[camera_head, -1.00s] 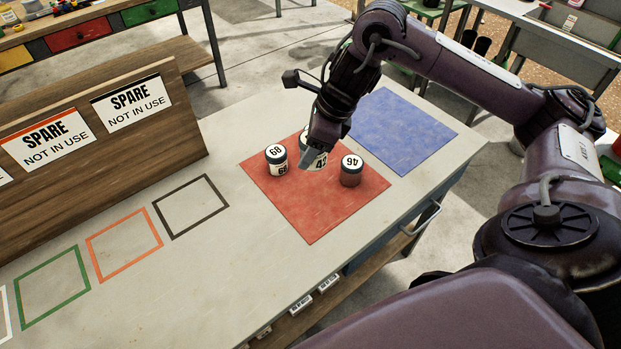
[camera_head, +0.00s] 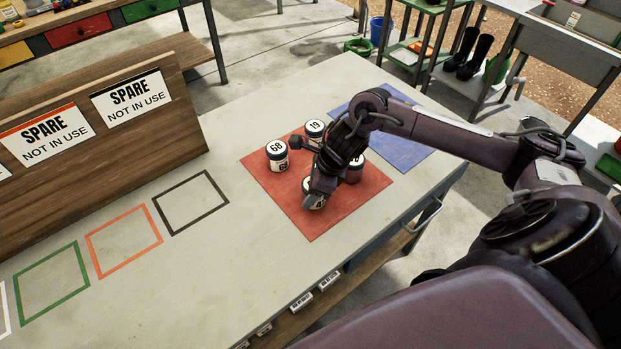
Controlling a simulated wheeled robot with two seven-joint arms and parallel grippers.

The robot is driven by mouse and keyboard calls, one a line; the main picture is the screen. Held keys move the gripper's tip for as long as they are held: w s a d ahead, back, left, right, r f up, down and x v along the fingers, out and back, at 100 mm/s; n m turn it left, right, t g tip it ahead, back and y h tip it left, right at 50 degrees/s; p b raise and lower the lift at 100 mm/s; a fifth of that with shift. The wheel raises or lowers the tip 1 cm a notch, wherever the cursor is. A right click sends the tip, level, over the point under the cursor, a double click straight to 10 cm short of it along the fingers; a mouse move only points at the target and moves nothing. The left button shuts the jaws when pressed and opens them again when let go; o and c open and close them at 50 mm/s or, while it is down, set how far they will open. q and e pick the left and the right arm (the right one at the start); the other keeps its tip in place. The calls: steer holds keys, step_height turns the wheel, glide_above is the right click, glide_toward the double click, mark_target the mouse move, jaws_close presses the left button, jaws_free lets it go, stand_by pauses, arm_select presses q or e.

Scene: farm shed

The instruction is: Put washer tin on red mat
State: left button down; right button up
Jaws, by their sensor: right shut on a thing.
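The red mat (camera_head: 315,225) lies on the bench. My right gripper (camera_head: 314,193) reaches down over its front part, shut on a white-and-dark tin (camera_head: 317,206) whose number is mostly covered. The held tin is at or just above the mat; I cannot tell if it touches. A tin marked 68 (camera_head: 277,156) stands upright on the mat at left, and a tin marked 19 (camera_head: 314,131) stands at the back. Another tin (camera_head: 355,170) stands at right, partly hidden by my gripper. No tin is labelled as washers that I can read. My left gripper is not in view.
A blue mat (camera_head: 405,150) lies behind and right of the red one, partly behind my arm. Empty black (camera_head: 171,229), orange (camera_head: 96,268) and green (camera_head: 56,317) outlines lie left. A wooden board (camera_head: 185,150) with SPARE signs stands along the back left.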

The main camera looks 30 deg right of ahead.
steer(key=o, duration=1)
steer(key=shift+r, duration=0.2)
steer(key=b+v, duration=0.2)
steer(key=v, duration=0.9)
steer(key=shift+s+d+r, duration=0.15)
steer(key=shift+s+r, duration=0.05)
steer(key=shift+r, duration=0.15)
steer(key=shift+f, duration=0.1)
